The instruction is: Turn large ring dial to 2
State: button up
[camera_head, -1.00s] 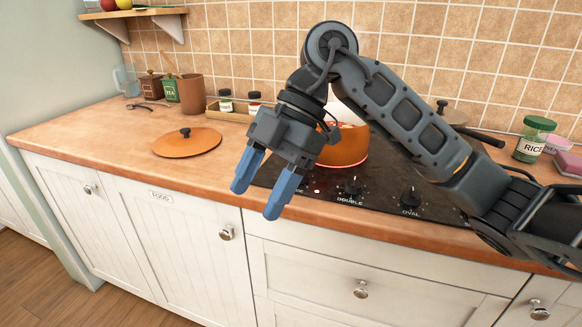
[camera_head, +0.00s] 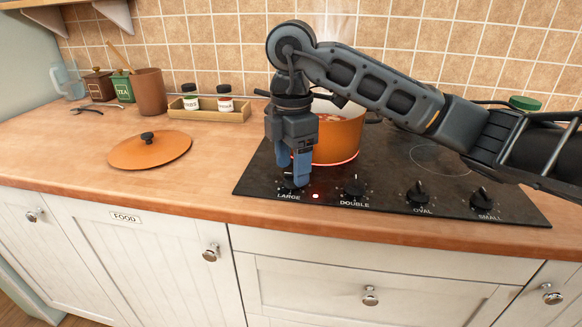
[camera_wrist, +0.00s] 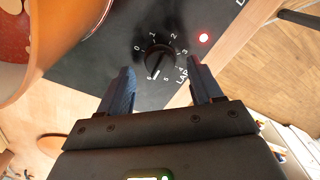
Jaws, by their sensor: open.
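The large ring dial (camera_wrist: 158,57) is a black knob with numbers 0 to 6 around it, seen from above in the wrist view. Its white mark points toward the bottom of the picture, near 5 and 6; I cannot tell exactly which. In the head view the dial (camera_head: 287,182) is partly hidden by my fingers, above the LARGE label. My gripper (camera_head: 293,170) points down over it with blue fingers. In the wrist view my gripper (camera_wrist: 158,72) is open, one finger on each side of the dial. I cannot tell whether they touch it.
An orange pot (camera_head: 338,138) stands on the glowing ring close behind my gripper. A red light (camera_head: 316,196) is lit beside the dial. The DOUBLE (camera_head: 354,186), OVAL (camera_head: 418,192) and SMALL (camera_head: 482,197) dials lie to the right. An orange lid (camera_head: 150,151) lies left on the counter.

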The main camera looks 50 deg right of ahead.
jog(key=shift+f, duration=0.6)
jog(key=c, duration=1.1)
